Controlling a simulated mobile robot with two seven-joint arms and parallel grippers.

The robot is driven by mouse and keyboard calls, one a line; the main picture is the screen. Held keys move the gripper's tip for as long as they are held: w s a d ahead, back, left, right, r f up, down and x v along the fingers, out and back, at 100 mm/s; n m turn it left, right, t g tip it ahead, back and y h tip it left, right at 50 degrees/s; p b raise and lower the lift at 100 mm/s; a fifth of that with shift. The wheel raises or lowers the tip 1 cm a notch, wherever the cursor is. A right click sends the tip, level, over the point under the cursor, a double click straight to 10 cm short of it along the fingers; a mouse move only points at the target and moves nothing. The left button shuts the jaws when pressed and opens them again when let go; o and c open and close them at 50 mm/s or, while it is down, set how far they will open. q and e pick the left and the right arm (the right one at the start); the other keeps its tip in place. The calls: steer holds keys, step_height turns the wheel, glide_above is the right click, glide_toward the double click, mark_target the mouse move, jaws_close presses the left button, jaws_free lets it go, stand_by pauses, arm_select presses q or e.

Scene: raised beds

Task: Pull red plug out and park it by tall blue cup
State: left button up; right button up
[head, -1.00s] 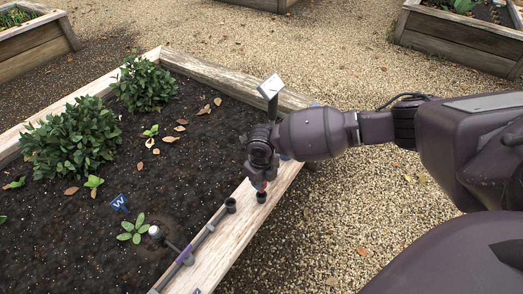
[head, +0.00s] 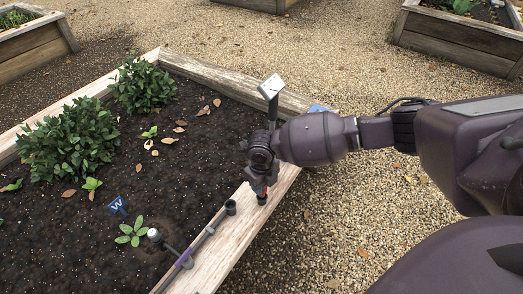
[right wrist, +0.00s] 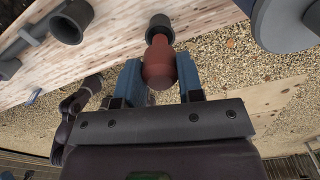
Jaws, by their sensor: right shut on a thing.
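The red plug (right wrist: 159,62) is between the blue-grey fingers of my right gripper (right wrist: 160,80) in the right wrist view, with a dark socket (right wrist: 160,24) at its far end. My right gripper (head: 261,186) shows low over the wooden bed rim in the head view and is shut on the plug. A bit of the plug's red (head: 262,194) shows under it. Whether the plug's tip is still in the socket I cannot tell. A blue thing (head: 318,108) on the rim is mostly hidden behind my right arm; I cannot tell if it is the tall blue cup. My left gripper is not in view.
A grey pipe (head: 204,239) with an open dark socket (head: 231,207) runs along the wooden rim (head: 222,254). A blue W marker (head: 118,205), a small seedling (head: 131,232) and bushes (head: 68,142) stand in the soil. Gravel lies to the right.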

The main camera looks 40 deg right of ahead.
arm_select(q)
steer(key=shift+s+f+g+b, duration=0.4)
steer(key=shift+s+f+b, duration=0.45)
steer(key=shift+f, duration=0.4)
arm_select(e)
steer(key=shift+s+f, duration=0.2)
steer(key=shift+f, duration=1.55)
steer(key=o, duration=1.5)
steer(key=shift+w+r+p, duration=0.15)
steer(key=shift+r+p, duration=0.75)
steer(key=shift+r, duration=0.7)
steer(key=shift+r+p, duration=1.05)
steer(key=shift+r, duration=1.25)
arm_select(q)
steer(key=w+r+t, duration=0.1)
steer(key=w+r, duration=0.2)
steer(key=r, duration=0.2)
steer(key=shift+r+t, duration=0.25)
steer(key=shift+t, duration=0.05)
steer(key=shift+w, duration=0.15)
arm_select(e)
steer(key=shift+f, duration=0.1)
